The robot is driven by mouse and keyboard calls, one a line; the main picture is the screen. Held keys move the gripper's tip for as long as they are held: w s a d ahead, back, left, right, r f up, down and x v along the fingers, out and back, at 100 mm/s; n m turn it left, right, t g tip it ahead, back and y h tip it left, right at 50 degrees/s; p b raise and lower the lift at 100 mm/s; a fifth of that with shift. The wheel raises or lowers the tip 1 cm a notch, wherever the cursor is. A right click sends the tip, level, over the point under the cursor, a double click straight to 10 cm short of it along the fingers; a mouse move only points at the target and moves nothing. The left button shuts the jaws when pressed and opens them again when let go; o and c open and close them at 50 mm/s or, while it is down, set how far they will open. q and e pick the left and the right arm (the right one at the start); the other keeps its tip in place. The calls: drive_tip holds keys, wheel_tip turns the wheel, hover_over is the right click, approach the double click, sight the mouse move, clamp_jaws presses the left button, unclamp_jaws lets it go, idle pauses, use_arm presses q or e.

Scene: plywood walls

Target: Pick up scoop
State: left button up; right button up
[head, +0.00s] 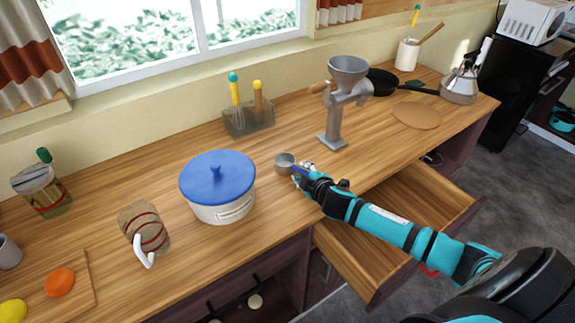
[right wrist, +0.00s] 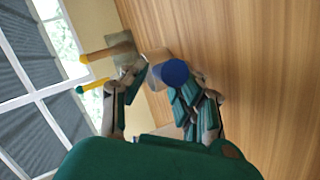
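The scoop is a small grey metal cup (head: 284,162) with a blue handle, on the counter to the right of the blue-lidded pot. My right gripper (head: 303,176) is at its handle side, low over the counter. In the right wrist view the scoop's round blue handle end (right wrist: 174,72) faces the camera, with the grey cup partly hidden behind it. The fingers of my right gripper (right wrist: 160,90) stand apart on either side of the handle, with a gap showing. I cannot tell whether either finger touches it. My left gripper is not in view.
The white pot with a blue lid (head: 217,187) stands close left of the scoop. A grey grinder (head: 336,105) stands behind right, and a utensil holder (head: 248,118) at the back. An open drawer (head: 372,262) sticks out below my right arm. A mug (head: 145,231) is further left.

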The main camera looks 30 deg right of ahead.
drive_tip(key=shift+x, duration=0.85)
clamp_jaws()
drive_tip(key=shift+r, duration=0.1)
